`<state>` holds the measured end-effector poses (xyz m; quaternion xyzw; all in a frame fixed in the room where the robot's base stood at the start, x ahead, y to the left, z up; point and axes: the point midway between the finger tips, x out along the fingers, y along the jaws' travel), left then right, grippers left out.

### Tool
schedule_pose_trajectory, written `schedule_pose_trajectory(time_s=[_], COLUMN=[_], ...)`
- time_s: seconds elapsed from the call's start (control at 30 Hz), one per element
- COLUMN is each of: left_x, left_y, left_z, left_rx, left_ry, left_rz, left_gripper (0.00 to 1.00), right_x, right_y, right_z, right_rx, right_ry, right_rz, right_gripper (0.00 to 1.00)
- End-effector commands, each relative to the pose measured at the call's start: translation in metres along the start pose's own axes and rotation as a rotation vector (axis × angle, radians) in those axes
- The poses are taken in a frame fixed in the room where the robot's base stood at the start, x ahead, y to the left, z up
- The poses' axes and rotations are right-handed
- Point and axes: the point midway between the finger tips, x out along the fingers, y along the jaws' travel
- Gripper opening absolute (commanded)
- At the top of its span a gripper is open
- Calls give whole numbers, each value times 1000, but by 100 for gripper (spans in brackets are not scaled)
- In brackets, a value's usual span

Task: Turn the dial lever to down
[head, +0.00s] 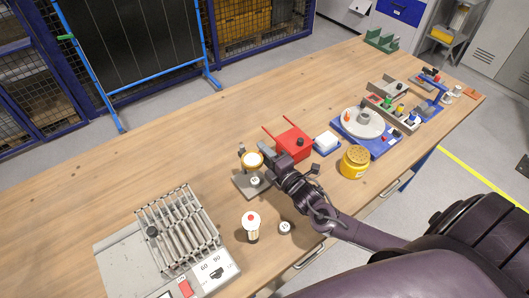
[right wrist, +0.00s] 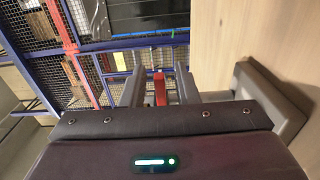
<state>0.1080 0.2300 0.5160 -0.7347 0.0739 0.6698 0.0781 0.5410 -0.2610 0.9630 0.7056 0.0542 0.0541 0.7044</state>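A grey unit with a row of metal rods stands at the near left in the head view. Its corner carries a white dial plate (head: 207,268) marked 60 and 90, with a black lever (head: 217,273) on it. I cannot tell for sure whether this is the dial lever. My right gripper (head: 267,160) is far from it, beside a round gauge (head: 252,160) on a grey base. In the right wrist view its fingers (right wrist: 160,90) stand apart, with something red visible between them; contact cannot be told. My left gripper is out of view.
A red box (head: 294,141) with two handles stands just beyond my right gripper. A yellow tin (head: 355,162) and a blue jig with a white disc (head: 350,125) stand to the right.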

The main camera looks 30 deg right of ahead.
Motion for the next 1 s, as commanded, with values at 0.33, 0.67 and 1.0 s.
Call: schedule_pose_trajectory(time_s=[0.33,0.67,1.0], left_x=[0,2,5], left_y=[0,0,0], left_z=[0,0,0], left_rx=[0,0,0], left_ry=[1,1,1], left_rz=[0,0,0], left_gripper=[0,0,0], right_x=[0,0,-1], right_y=[0,-4,-13], right_z=[0,-1,-2], right_rx=[0,79,308], right_ry=[0,0,-1], right_rz=[0,-1,-1], right_gripper=[0,0,0])
